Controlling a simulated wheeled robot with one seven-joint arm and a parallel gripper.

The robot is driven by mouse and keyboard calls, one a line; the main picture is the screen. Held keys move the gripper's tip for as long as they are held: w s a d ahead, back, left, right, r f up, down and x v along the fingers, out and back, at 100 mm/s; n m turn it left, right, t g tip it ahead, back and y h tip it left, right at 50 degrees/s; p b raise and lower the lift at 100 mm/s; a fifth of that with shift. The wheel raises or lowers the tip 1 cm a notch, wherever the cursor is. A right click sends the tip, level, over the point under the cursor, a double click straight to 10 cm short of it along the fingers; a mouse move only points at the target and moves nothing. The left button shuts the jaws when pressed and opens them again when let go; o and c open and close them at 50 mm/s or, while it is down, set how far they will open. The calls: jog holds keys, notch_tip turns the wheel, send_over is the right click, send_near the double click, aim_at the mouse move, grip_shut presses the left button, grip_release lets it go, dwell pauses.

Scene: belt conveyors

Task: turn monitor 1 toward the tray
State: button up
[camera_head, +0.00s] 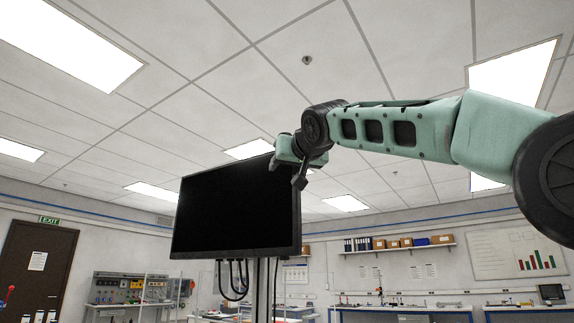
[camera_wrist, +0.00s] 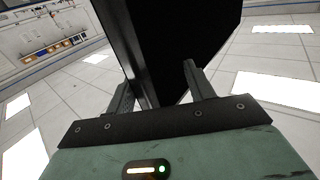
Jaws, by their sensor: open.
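Monitor 1, a black flat screen (camera_head: 232,211) on a pole, fills the left middle of the head view, its dark face showing at a slant. My gripper (camera_head: 302,178) is at its upper right corner. In the wrist view the gripper (camera_wrist: 157,78) is open, one finger on each side of the monitor's edge (camera_wrist: 142,68). The dark panel passes between the fingers; I cannot tell whether either finger touches it. No tray is visible in either view.
Cables (camera_head: 233,280) hang below the monitor beside its pole (camera_head: 263,290). Workbenches (camera_head: 400,313) and a wall shelf with boxes (camera_head: 398,247) stand far behind. A brown door (camera_head: 37,270) is at the far left.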

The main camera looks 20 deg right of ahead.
jog(key=shift+w+a+f, duration=0.25)
jog(key=shift+w+f, duration=0.1)
jog(key=shift+f, duration=0.2)
dwell(0.4)
jog(key=shift+s, duration=0.1)
jog(key=shift+s+a+f+b, duration=0.1)
jog(key=shift+s+b, duration=0.25)
jog(key=shift+b, duration=0.1)
jog(key=s+b, duration=0.5)
jog(key=s, duration=1.2)
jog(key=shift+a+r, duration=0.45)
jog(key=shift+w, duration=0.1)
